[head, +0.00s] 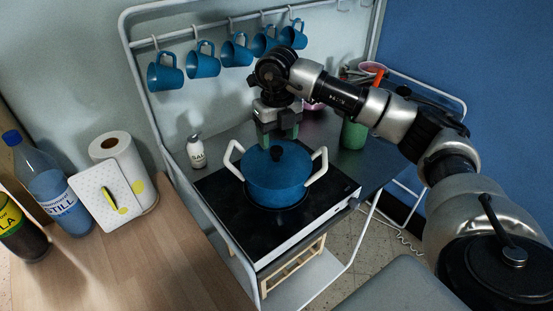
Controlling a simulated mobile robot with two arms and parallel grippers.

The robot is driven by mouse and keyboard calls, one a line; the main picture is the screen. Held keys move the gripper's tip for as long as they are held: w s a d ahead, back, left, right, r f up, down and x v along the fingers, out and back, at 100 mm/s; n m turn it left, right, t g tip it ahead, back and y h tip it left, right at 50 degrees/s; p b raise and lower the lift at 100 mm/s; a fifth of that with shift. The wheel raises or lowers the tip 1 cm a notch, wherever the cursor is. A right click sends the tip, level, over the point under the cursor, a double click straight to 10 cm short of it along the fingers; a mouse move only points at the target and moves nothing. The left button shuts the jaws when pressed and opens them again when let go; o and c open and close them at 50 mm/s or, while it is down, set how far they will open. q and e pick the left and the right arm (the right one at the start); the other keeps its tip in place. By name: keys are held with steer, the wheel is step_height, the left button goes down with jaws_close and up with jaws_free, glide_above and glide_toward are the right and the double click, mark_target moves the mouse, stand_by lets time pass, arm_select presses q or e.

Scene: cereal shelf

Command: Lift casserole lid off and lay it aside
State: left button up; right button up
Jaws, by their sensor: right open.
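A blue casserole (277,191) with two white side handles stands on the black cooktop. Its blue lid (262,163) lies on top, with a dark round knob (276,153) at the middle. My right gripper (278,138) is open and empty. It hangs just above and behind the knob in the picture, fingers pointing down. I cannot tell whether the fingers are level with the knob. My left gripper is not in view.
The cooktop (328,195) has bare room right of the pot. A salt shaker (197,152) stands behind left, a green container (353,134) behind right. Several blue mugs (203,64) hang from the rail. Bottles (56,192) and a paper roll (117,158) stand on the wooden counter (170,252).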

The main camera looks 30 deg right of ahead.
mark_target(277, 149)
steer(key=shift+w+f, duration=0.2)
steer(key=shift+f, duration=0.2)
step_height(277, 149, down, 4)
steer(key=shift+f+p, duration=0.15)
steer(key=shift+p, duration=1.1)
steer(key=shift+f, duration=0.4)
steer(key=shift+c, duration=0.6)
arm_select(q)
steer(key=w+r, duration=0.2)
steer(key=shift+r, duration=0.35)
arm_select(e)
steer(key=c, duration=1)
